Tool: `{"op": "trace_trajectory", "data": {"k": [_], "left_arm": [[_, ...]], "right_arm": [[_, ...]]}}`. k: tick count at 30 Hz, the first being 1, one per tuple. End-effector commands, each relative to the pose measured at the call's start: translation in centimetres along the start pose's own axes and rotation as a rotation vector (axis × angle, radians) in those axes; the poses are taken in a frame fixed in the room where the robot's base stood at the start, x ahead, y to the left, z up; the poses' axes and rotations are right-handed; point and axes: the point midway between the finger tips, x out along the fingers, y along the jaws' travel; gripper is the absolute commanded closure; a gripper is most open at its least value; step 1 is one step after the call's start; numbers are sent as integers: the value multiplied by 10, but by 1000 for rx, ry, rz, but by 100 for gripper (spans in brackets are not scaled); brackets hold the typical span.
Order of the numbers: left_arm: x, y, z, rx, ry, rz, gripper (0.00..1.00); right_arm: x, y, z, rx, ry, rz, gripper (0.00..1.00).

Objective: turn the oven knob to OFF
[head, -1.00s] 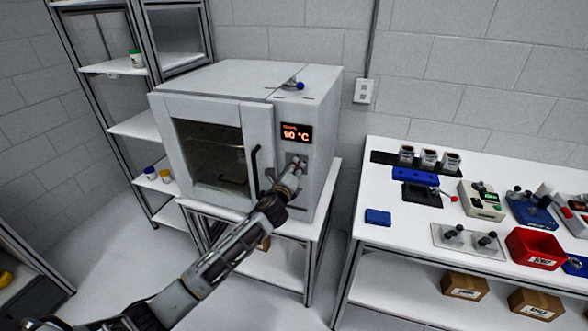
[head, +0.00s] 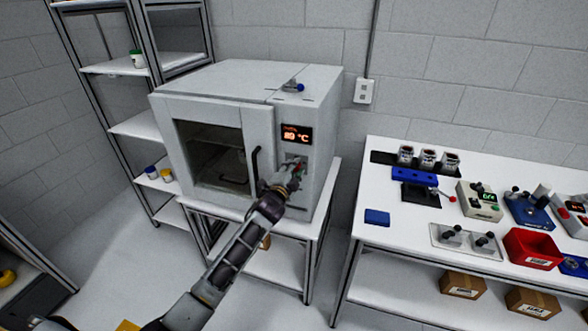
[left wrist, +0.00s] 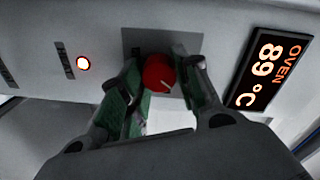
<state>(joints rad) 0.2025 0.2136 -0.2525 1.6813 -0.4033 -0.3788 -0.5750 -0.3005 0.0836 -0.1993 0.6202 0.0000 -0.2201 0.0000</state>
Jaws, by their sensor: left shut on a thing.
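The white oven (head: 220,85) stands on a table with its door shut. Its lit display (head: 297,135) reads about 89 °C, and it shows sideways in the left wrist view (left wrist: 269,72). The red oven knob (left wrist: 157,73) is on a grey plate below the display. My left gripper (head: 293,168) reaches the panel, and in the left wrist view its green-padded fingers (left wrist: 160,85) are closed on either side of the knob. The fingers hide part of the knob and any marks around it. My right gripper is in neither view.
A lit indicator (left wrist: 83,63) is on the panel beside the knob plate. The black door handle (head: 255,167) is close to the left of my gripper. A white bench (head: 385,240) with devices and a red bin (head: 533,249) stands at the right. Shelves (head: 135,127) stand at the left.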

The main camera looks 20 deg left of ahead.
Motion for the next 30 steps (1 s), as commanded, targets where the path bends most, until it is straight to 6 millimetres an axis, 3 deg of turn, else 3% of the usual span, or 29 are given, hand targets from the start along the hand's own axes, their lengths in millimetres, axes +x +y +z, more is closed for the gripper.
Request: {"op": "trace_trajectory", "data": {"k": [15, 30], "left_arm": [[0, 0, 1, -463, 22, 4, 92], [0, 0, 2, -642, 32, 5, 91]], "right_arm": [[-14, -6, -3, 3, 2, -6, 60], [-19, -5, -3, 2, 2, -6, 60]]}}
